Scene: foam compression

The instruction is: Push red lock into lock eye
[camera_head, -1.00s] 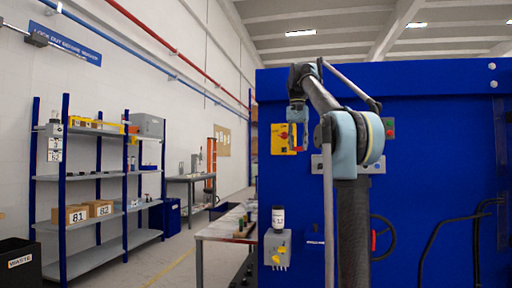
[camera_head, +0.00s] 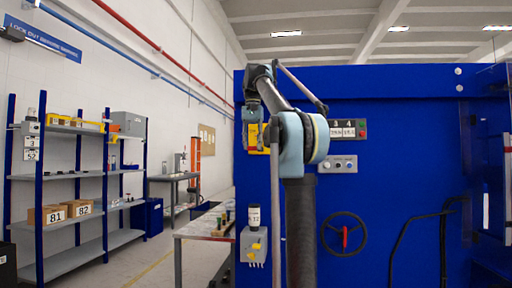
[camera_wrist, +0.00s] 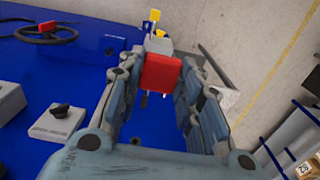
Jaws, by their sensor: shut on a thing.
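My gripper (camera_wrist: 160,85) shows in the wrist view with its jointed fingers on both sides of a red lock (camera_wrist: 161,72). The fingers are shut on the lock, and its flat red face points toward the camera. In the head view my gripper (camera_head: 253,112) is small, in front of a yellow panel (camera_head: 265,150) on the blue machine. The lock cannot be made out there. I cannot make out the lock eye in either view; the fingers and the lock may hide it.
The blue machine (camera_head: 410,130) fills the right. Shelves (camera_head: 70,177) line the white wall. The floor between is clear.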

